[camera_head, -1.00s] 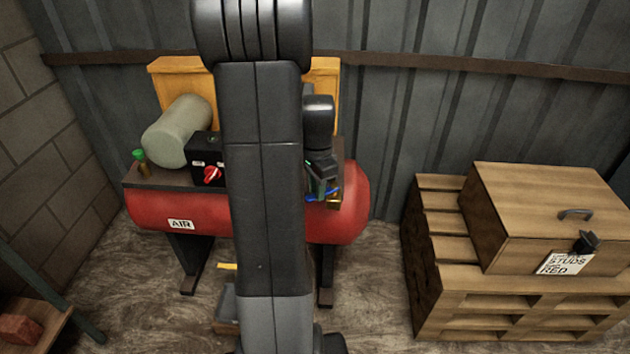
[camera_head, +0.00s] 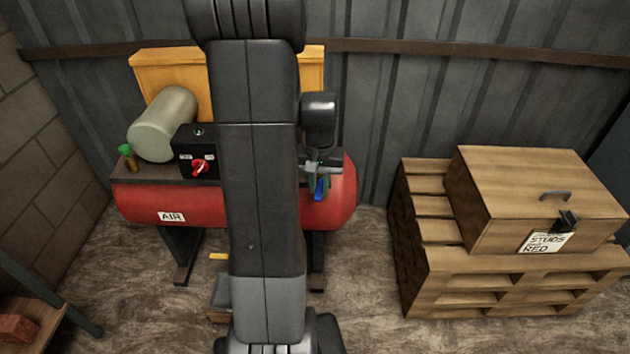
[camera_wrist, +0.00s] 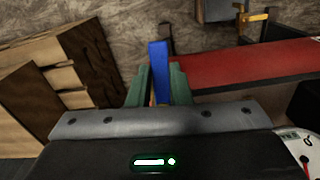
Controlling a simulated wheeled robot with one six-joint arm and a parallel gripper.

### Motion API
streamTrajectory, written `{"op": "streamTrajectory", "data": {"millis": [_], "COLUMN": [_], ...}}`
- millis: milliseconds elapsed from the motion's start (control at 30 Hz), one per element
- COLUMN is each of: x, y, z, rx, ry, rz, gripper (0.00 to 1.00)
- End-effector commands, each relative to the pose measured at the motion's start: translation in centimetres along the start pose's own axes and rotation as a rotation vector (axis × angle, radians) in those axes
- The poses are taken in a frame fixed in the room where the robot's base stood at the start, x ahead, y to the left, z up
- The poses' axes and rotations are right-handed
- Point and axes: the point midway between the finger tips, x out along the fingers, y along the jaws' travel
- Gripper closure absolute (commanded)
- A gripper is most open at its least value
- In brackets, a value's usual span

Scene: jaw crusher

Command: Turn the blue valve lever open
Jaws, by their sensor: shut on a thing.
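The blue valve lever (camera_head: 320,188) is at the right end of the red air tank (camera_head: 333,207) marked AIR. It now points down and toward the camera. My gripper (camera_head: 317,180) is at the lever, partly hidden by its own wrist. In the wrist view, the green fingers of my gripper (camera_wrist: 157,90) are shut on the blue lever (camera_wrist: 159,70), one on each side, and the lever sticks out beyond them. The red tank (camera_wrist: 240,65) lies to the right there. The valve body under the lever is mostly hidden.
A wooden crate (camera_head: 490,190) stands on a pallet (camera_head: 425,283) at the right. My arm hides the tank's middle.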

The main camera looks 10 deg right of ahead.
Motion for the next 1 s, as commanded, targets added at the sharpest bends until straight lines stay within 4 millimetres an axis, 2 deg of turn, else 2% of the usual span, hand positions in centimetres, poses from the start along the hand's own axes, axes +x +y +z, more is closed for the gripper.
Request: {"op": "streamTrajectory", "data": {"millis": [300, 767, 800, 900, 1000], "x": [-0.07, -0.06, -0.07, -0.06, -0.04], "y": [0.51, 0.59, 0.59, 0.58, 0.58], "z": [-0.09, -0.12, -0.12, -0.11, -0.09], "rx": [-0.096, -0.111, -0.111, -0.111, -0.110], "ry": [0.002, 0.003, 0.003, 0.002, 0.002], "rz": [0.001, 0.001, 0.001, 0.001, 0.001], "gripper": [1.00, 1.00, 0.80, 0.61, 0.60]}}
